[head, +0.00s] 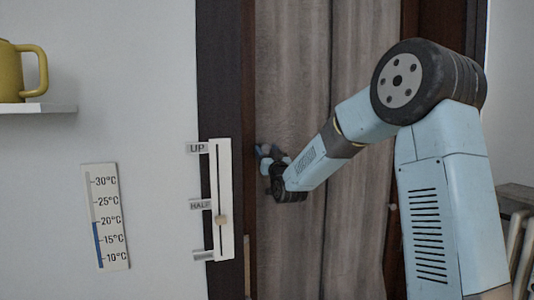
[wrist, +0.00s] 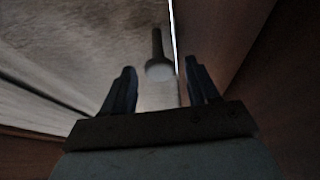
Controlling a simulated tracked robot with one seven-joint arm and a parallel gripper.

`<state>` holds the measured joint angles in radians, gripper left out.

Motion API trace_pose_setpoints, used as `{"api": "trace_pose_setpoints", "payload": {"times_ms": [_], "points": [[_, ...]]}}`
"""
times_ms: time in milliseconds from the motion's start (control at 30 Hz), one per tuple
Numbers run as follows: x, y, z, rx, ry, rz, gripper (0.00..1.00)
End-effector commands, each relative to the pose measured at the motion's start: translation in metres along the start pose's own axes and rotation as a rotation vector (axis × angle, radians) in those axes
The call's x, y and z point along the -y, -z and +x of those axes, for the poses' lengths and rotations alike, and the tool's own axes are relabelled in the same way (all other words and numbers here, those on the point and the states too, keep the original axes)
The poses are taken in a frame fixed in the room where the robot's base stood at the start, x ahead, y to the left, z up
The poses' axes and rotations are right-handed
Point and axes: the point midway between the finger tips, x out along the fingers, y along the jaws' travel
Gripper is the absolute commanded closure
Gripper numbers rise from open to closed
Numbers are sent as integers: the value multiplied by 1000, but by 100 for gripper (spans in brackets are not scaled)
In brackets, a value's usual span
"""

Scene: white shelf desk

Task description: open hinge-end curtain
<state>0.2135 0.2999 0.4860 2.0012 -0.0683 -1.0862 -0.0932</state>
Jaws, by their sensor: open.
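The grey-brown curtain (head: 292,60) hangs in folds inside a dark frame in the head view. It also shows as a pale surface in the wrist view (wrist: 80,40). My gripper (head: 264,152) is at the curtain's left side, close to the dark frame post, and its fingers are small there. In the wrist view my gripper (wrist: 160,82) is open. A dark rod with a pale rounded end (wrist: 159,69) shows between the two fingers, and nothing is clasped. I cannot tell whether the fingertips touch the curtain.
The dark frame post (head: 222,60) stands left of the curtain. A slider panel (head: 226,170) marked UP and HALF is beside it. A thermometer (head: 106,215) is on the wall, and a yellow mug (head: 12,75) sits on a white shelf (head: 40,108). A small pale knob (head: 392,206) shows right of the curtain.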

Motion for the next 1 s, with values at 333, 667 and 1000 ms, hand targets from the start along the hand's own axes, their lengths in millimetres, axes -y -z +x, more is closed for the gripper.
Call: {"api": "trace_pose_setpoints", "payload": {"times_ms": [333, 667, 1000], "points": [[0, 0, 0, 0, 0, 0, 58], [0, 0, 0, 0, 0, 0, 90], [0, 0, 0, 0, 1, 0, 100]]}}
